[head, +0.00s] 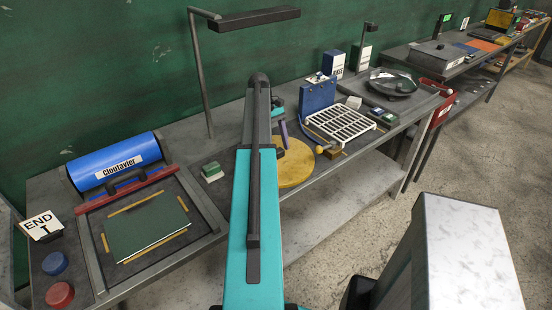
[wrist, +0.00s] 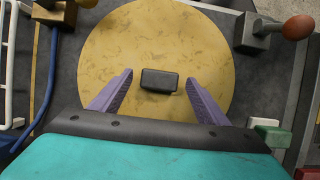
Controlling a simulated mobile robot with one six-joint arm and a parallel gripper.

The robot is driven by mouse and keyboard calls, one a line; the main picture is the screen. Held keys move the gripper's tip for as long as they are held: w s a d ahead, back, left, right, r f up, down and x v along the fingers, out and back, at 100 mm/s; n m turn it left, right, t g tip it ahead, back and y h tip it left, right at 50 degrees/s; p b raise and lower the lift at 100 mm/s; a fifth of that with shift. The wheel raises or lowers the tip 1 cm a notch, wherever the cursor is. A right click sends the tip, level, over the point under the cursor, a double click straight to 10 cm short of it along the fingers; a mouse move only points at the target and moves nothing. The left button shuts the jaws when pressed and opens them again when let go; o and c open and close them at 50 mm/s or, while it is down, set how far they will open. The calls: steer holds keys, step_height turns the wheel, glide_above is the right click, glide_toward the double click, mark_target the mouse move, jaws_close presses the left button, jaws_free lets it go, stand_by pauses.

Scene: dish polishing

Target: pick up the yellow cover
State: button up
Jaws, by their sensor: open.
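The yellow cover (head: 295,168) is a flat round disc on the workbench, partly hidden behind my arm in the head view. In the wrist view the yellow cover (wrist: 150,38) fills the middle. A small dark block-shaped handle (wrist: 159,81) sits near its centre. My gripper (wrist: 160,77) is open above the cover. Its two purple fingers lie left and right of the handle, with a gap on each side. Nothing is held. The height of the fingertips above the cover is hard to tell. In the head view one purple finger (head: 284,135) shows beside my arm.
A white rack (head: 340,125) and a blue box (head: 318,95) stand right of the cover. Green and white blocks (head: 212,172) lie to its left. In the wrist view a grey block with an orange-brown knob (wrist: 298,27) stands close to the cover's upper right edge.

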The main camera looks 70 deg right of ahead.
jaws_close()
stand_by(0.4)
steer(key=shift+r, duration=0.1)
steer(key=shift+w+d+r+p, duration=0.35)
steer(key=shift+w+r+p, duration=0.1)
steer(key=shift+r+p, duration=0.1)
steer(key=w+d+r+p, duration=0.6)
steer(key=w+p, duration=0.2)
steer(key=w, duration=0.2)
steer(key=shift+w+d+r+p, duration=0.3)
steer(key=shift+w+d+r, duration=0.1)
stand_by(0.8)
